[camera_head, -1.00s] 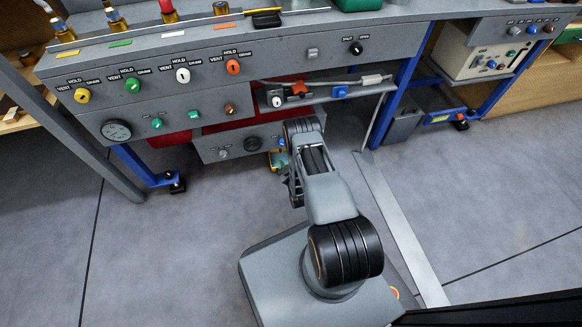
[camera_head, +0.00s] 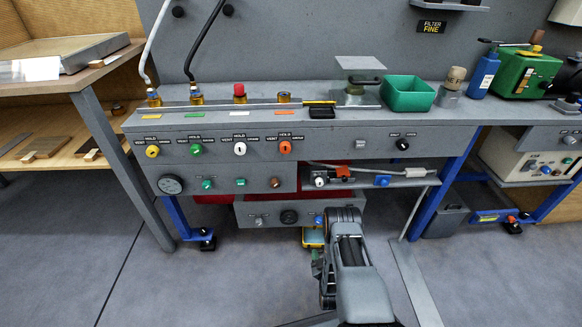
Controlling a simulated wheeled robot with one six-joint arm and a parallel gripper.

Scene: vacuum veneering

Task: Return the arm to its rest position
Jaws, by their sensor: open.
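My arm (camera_head: 352,265) stands folded in front of the bench's lower drawer panel, its black joint near the panel and its grey link toward me. My gripper (camera_head: 318,266) shows only in part as a small dark shape at the left side of the arm. It is open, and I see nothing held in it. Most of it is hidden by my own arm links.
The grey bench (camera_head: 330,147) carries coloured valve knobs, a gauge (camera_head: 170,185) and a green bin (camera_head: 408,93). A small yellow object (camera_head: 312,238) sits low behind my gripper. A metal strip (camera_head: 415,285) lies on the floor at right. Floor at left is clear.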

